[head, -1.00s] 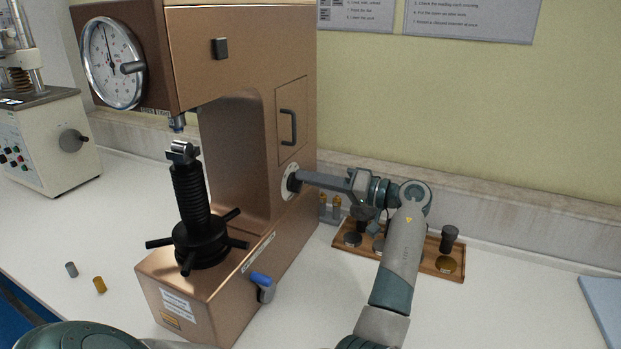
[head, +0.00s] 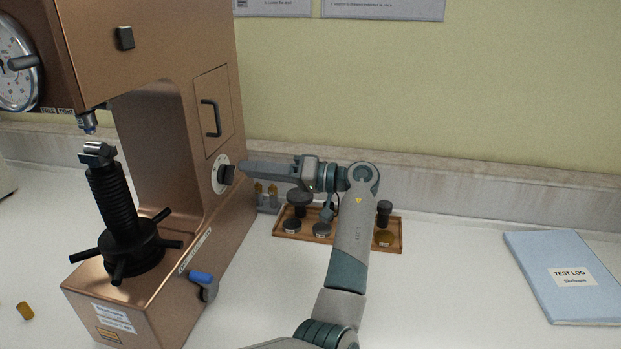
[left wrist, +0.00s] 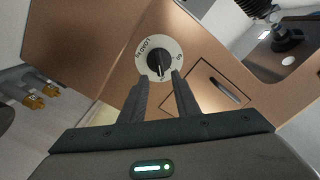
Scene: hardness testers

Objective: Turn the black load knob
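The black load knob (head: 227,174) sits on a pale round dial on the side of the copper-coloured hardness tester (head: 175,165). In the left wrist view the knob (left wrist: 159,63) shows a white pointer line, and the dial around it bears lettering. My left gripper (head: 239,171) is level with the knob and faces it from the right. In the left wrist view the left gripper (left wrist: 160,80) has its two fingers spread with a gap between them. The knob lies just beyond the fingertips, and nothing is held. My right gripper is not in view.
A wooden tray (head: 350,240) with test blocks and dark pieces stands behind my left arm. A blue test log (head: 566,275) lies at the right. A blue-tipped lever (head: 202,277) juts from the tester's base. The bench between lever and log is mostly clear.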

